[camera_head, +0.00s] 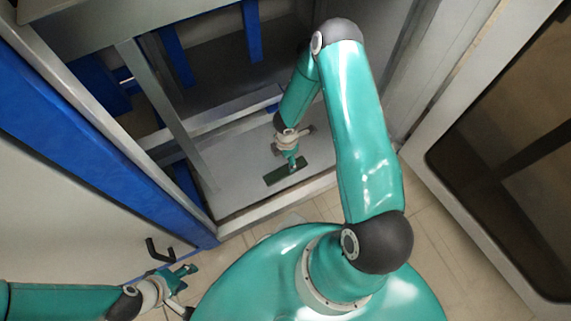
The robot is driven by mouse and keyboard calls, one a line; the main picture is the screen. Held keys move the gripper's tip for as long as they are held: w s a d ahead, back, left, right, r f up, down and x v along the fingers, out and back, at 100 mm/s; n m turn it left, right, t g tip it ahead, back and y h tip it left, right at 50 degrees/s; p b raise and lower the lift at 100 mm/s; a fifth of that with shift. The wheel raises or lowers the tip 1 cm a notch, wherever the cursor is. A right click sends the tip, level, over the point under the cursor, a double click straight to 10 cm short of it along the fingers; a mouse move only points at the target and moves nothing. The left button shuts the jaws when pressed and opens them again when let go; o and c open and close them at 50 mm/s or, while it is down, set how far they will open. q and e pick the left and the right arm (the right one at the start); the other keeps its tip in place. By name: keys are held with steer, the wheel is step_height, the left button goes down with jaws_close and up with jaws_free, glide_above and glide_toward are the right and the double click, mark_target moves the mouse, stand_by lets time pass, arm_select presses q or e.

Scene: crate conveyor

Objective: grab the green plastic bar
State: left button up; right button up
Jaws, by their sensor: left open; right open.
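The green plastic bar (276,177) is a dark green flat strip, lying at a slant on the light grey shelf near its front edge. My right gripper (293,165) reaches down over the bar, and its fingertips cover part of the bar's middle. The view from above does not show whether they touch it. The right gripper is open. My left gripper (186,284) is at the lower left, far from the bar, open and empty.
The shelf (236,155) sits inside a metal frame with grey posts (165,110) and blue panels (75,140). A black handle (158,251) juts out near my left gripper. A dark-windowed door or panel (515,160) stands at the right. Shelf left of the bar is bare.

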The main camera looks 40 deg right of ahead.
step_height(320, 180, down, 2)
steer(key=shift+f, duration=0.25)
steer(key=f+b, duration=0.3)
steer(key=f, duration=0.1)
steer(key=shift+s+a, duration=0.25)
steer(key=shift+a, duration=0.05)
steer(key=shift+f, duration=0.55)
steer(key=shift+r, duration=0.1)
steer(key=c, duration=1.2)
